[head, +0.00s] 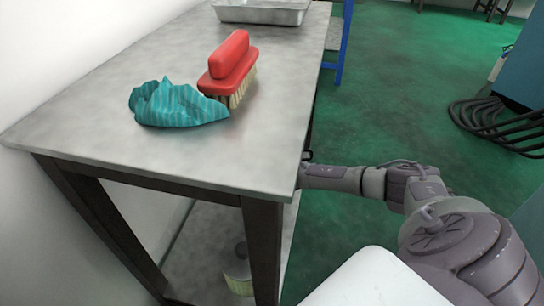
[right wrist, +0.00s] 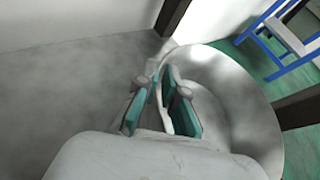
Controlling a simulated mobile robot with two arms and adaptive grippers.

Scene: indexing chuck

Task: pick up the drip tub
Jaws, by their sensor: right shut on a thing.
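The drip tub (right wrist: 245,95) is a round, wide, pale grey vessel in the right wrist view, right of centre. My right gripper (right wrist: 165,88) has teal pads and is shut on the near-left part of the tub's rim, with one finger on each side of the wall. In the head view my right arm reaches in under the worktop, so the gripper and the tub are hidden there. My left gripper is in neither view.
The grey worktop (head: 150,70) carries a teal cloth (head: 178,105), a red brush (head: 232,68) and a metal tray (head: 262,10). A lower shelf (head: 205,240) lies between dark legs (head: 262,245). Green floor is open at right; black hoses (head: 490,120) lie there.

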